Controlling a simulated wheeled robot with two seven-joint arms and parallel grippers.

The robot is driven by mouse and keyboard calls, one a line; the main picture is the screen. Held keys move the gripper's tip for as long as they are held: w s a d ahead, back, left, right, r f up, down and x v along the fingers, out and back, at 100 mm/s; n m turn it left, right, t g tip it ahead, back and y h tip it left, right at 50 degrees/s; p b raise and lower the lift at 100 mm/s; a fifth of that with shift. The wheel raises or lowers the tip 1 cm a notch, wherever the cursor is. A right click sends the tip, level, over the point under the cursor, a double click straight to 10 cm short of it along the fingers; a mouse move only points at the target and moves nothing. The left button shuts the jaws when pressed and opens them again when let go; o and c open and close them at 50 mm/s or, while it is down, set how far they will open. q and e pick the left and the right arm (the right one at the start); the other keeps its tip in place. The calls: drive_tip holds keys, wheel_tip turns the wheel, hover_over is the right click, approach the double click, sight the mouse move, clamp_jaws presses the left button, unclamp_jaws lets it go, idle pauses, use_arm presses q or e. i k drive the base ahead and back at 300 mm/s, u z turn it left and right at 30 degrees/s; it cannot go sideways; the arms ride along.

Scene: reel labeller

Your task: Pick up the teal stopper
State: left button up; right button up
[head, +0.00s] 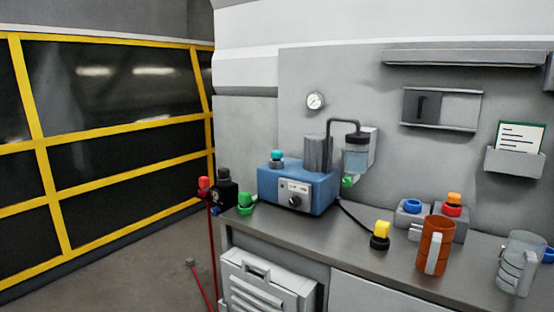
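The teal stopper (277,155) is small and sits on a short grey neck on top of the blue machine (275,186), near its back left. The machine stands on the grey worktop and has a light panel with a dark knob on its front. The stopper's top shows clear, with nothing over it. Neither of my grippers can be made out in the head view.
A grey cylinder (318,154) and a bent dark pipe (345,121) rise right of the stopper. A green fitting (245,200) is left of the machine. A yellow-topped black piece (381,236), orange mug (435,247) and clear mug (520,265) stand to the right.

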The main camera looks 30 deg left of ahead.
sight(276, 155)
drive_tip(key=u, duration=2.25)
drive_tip(key=i, duration=5.2)
drive_tip(key=z, duration=4.45)
